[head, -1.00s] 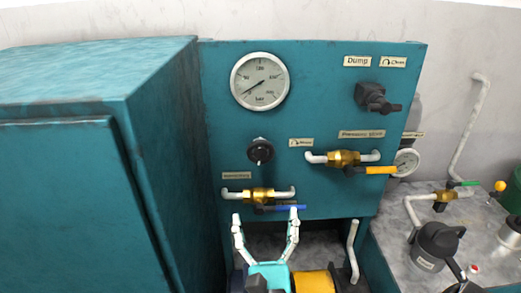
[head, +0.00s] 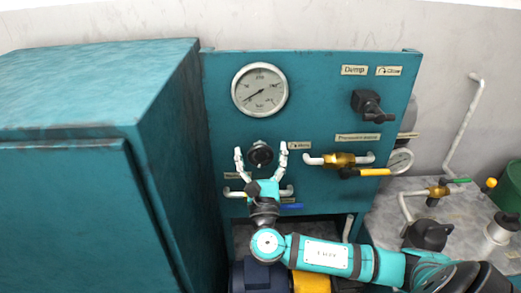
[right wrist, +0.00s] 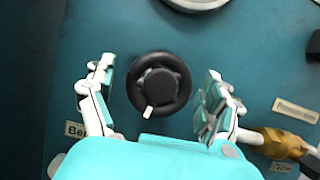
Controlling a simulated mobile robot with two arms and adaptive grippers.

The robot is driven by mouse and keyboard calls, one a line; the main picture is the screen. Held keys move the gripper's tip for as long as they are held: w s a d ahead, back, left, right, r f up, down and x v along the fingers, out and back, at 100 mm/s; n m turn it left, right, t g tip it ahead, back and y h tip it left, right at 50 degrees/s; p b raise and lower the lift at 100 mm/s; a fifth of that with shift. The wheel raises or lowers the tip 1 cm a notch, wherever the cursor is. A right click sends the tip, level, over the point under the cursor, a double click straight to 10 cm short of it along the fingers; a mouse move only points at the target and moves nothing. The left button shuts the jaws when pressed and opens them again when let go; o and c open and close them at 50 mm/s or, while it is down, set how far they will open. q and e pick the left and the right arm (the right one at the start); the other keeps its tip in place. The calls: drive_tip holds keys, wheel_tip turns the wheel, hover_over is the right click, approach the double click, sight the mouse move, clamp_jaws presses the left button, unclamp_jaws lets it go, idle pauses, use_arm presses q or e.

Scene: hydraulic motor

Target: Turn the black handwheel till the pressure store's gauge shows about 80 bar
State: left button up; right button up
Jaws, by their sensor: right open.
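The black handwheel (head: 260,154) sits on the teal panel below the large round gauge (head: 259,90). In the right wrist view the handwheel (right wrist: 159,84) has a small white mark at its lower rim. My right gripper (head: 260,150) is open, with one finger on each side of the handwheel; in the right wrist view both fingers (right wrist: 158,92) stand apart from its rim. The large gauge's needle points to the lower left, and its numbers are too small to read. My left gripper is not in view.
A brass valve with a yellow lever (head: 362,173) is to the right of the handwheel. Another valve with a blue lever (head: 291,206) is just below, partly behind my gripper. A black dump knob (head: 371,104) is at the upper right. A teal cabinet (head: 70,210) stands at left.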

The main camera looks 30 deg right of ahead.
drive_tip(key=c, duration=1.2)
drive_tip(key=shift+o, duration=0.2)
drive_tip(key=m+b, duration=0.1)
drive_tip(key=m, duration=0.1)
drive_tip(key=m+g+h+b, duration=0.1)
drive_tip(key=shift+f+m+h, duration=0.2)
drive_tip(key=shift+m+h, duration=0.1)
drive_tip(key=shift+m, duration=0.1)
drive_tip(key=m+g+b, duration=0.1)
drive_tip(key=m, duration=0.1)
drive_tip(key=m+g+h+b, duration=0.1)
drive_tip(key=m, duration=0.2)
drive_tip(key=shift+h+b, duration=0.3)
drive_tip(key=shift+b, duration=0.05)
drive_tip(key=m+g+b, duration=0.1)
drive_tip(key=m+g, duration=0.1)
drive_tip(key=m, duration=0.2)
drive_tip(key=shift+r+m+h, duration=0.1)
drive_tip(key=shift+m+h, duration=0.3)
drive_tip(key=shift+d+m+g+b, duration=0.1)
drive_tip(key=shift+m+g+b, duration=0.45)
drive_tip(key=shift+m, duration=1.25)
drive_tip(key=shift+g, duration=0.35)
